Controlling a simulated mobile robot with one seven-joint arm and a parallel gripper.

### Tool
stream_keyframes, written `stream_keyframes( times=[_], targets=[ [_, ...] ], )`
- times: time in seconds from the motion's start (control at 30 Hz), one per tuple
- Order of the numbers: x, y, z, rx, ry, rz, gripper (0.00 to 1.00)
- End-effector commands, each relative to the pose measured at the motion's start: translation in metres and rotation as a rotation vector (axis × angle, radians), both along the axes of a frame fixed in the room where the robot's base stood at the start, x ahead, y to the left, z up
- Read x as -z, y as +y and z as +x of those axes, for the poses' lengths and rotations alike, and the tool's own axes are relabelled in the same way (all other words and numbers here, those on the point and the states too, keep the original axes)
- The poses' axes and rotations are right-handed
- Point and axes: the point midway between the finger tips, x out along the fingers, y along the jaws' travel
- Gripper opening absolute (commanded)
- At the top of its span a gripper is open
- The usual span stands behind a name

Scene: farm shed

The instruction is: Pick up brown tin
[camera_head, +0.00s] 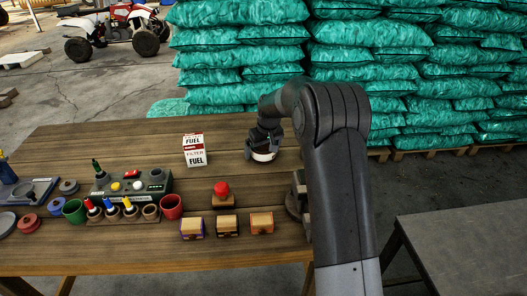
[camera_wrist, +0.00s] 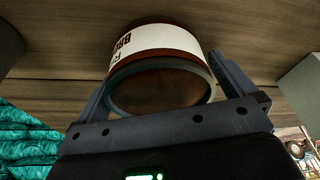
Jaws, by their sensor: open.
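The brown tin (camera_head: 262,157) has a white label band and stands on the wooden table, right of the fuel filter box. It is partly hidden by my gripper (camera_head: 264,143), which is over it from above and behind. In the wrist view the tin (camera_wrist: 160,92) fills the space between the two fingers of my gripper (camera_wrist: 165,72), one on each side. The fingers are open around the tin. I cannot tell whether either finger touches it.
A white and red fuel filter box (camera_head: 194,150) stands left of the tin. A red-button block (camera_head: 222,191) and several small wooden boxes (camera_head: 262,222) are nearer the front. A control panel (camera_head: 133,183) and cups lie left. Green sacks (camera_head: 370,45) are stacked behind.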

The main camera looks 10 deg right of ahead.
Motion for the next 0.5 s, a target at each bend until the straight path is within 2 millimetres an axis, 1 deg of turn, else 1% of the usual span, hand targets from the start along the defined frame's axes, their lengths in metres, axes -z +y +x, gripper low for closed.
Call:
stream_keyframes(
  times=[0.07,0.5],
  targets=[
    [-0.0002,-0.0001,-0.0001,0.0,0.0,0.0,0.98],
    [-0.0003,-0.0001,-0.0003,0.0,0.001,0.0,0.62]
  ],
)
